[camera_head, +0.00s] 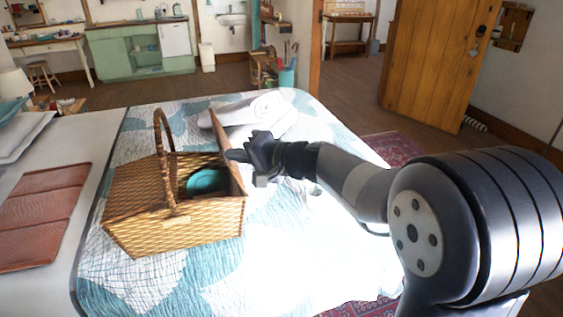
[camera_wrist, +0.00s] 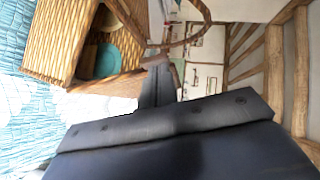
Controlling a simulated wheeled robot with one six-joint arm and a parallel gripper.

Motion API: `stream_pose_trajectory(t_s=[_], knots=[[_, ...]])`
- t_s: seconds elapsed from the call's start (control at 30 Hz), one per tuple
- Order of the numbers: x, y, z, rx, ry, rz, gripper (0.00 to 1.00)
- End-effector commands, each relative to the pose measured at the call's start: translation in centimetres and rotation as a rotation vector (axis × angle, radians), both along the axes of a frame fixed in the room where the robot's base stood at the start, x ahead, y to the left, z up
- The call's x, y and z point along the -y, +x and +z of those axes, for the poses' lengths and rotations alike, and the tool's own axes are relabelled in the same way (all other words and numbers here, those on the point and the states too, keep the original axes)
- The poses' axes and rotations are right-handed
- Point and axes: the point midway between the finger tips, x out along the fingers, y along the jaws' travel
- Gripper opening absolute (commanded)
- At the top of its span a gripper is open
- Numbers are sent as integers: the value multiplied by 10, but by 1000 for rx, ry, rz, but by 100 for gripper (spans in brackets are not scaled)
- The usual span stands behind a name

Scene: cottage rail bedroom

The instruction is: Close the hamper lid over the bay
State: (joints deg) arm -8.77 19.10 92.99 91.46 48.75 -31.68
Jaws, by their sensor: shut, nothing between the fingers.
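The wicker hamper (camera_head: 135,215) stands on the bed with a tall loop handle (camera_head: 160,150) over its middle. Its left part is covered. The right bay is open, and a teal round thing (camera_head: 207,182) shows inside. The raised lid (camera_head: 228,150) stands steeply upright at the bay's right side. My gripper (camera_head: 232,155) is shut and empty, with its tip at the lid's right face; I cannot tell if they touch. In the wrist view, the hamper (camera_wrist: 62,40) is at upper left and my shut fingers (camera_wrist: 157,65) are beside the lid edge.
A rolled white towel (camera_head: 265,108) lies on the bed behind the lid. A folded reddish cloth (camera_head: 45,210) lies left of the hamper. The patterned quilt (camera_head: 280,250) is clear in front and to the right.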

Motion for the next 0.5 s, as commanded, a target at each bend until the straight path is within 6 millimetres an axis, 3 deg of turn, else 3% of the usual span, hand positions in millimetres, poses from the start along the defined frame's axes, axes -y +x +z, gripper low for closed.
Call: stream_pose_trajectory(t_s=[0.3,0.5], knots=[[-48,-15,-7,85,-290,7,0],[-65,-19,-18,122,-425,5,0]])
